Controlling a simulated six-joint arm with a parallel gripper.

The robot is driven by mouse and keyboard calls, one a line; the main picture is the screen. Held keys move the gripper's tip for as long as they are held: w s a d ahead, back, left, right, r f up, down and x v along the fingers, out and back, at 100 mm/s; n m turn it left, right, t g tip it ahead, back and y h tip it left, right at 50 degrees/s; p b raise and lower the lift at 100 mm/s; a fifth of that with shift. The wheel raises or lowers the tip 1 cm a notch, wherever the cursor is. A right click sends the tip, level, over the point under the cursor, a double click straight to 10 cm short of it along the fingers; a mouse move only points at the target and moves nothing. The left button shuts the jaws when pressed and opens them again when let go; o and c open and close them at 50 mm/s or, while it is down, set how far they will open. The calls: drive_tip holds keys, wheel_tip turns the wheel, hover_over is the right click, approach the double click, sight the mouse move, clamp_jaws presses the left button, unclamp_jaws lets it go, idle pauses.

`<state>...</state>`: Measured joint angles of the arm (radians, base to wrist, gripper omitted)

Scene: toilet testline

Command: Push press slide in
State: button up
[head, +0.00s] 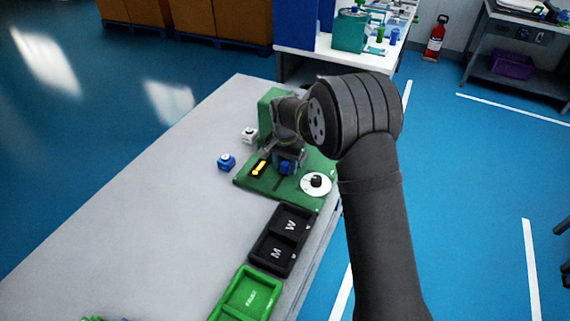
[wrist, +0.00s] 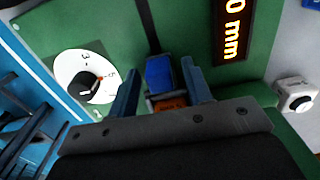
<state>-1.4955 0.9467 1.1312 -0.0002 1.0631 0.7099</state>
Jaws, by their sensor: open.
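The green press station (head: 262,188) stands on the grey table, with a raised green part at its back. A blue block (wrist: 159,74), which looks like the press slide, sits at the end of a dark straight track (wrist: 147,28) on the green plate. My gripper (wrist: 159,64) is open, with one finger on each side of the blue block; I cannot tell whether they touch it. An orange part (wrist: 168,102) shows just below the block, partly hidden by my gripper. The block also shows in the head view (head: 285,168), below my gripper.
Beside the track are a white dial (wrist: 88,77) with a black knob and a lit display (wrist: 233,22) reading "0 mm". Black trays (head: 265,262) marked M and W and a green tray (head: 217,310) lie nearer.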

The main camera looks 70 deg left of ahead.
wheel_tip(320, 180, up, 18)
drive_tip(key=shift+f, duration=0.25)
idle(0.3)
drive_tip(key=s+d+f+t+y, duration=0.1)
drive_tip(key=s+d+t+y, duration=0.2)
drive_tip(key=s+d, duration=0.2)
drive_tip(key=x, duration=1.7)
drive_tip(key=shift+w+a+f, duration=0.3)
drive_tip(key=shift+w+a, duration=0.05)
drive_tip(key=shift+c, duration=0.3)
clamp_jaws()
